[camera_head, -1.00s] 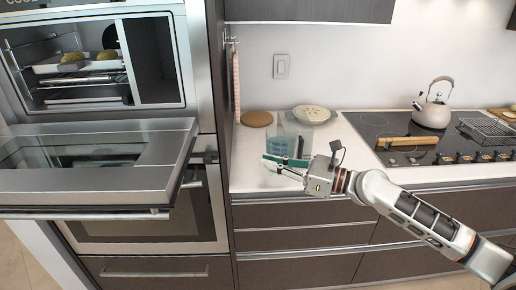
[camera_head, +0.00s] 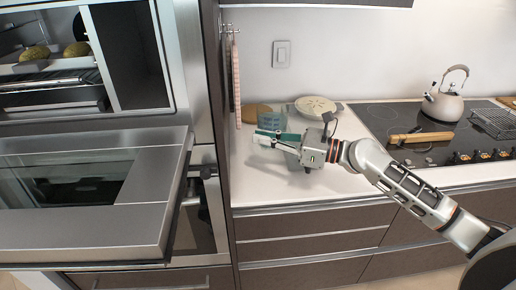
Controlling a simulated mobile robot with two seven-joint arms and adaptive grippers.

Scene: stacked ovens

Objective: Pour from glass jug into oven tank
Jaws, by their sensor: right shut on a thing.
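The glass jug (camera_head: 271,122) is a clear, bluish vessel at the left end of the white counter, partly hidden by my right gripper. My right gripper (camera_head: 266,139) reaches in from the right and is shut on the jug, with a teal part showing along its fingers. I cannot tell whether the jug touches the counter. The upper oven (camera_head: 140,60) is at the left with its door (camera_head: 150,215) folded down. Two yellowish foods sit on a tray inside it. I cannot make out the oven's tank. My left gripper is not in view.
A pie-like dish (camera_head: 316,105) and a brown round board (camera_head: 257,111) are behind the jug. A kettle (camera_head: 446,105) and a wooden-handled item (camera_head: 421,137) are on the black cooktop. The open oven door juts out at left. The front counter is clear.

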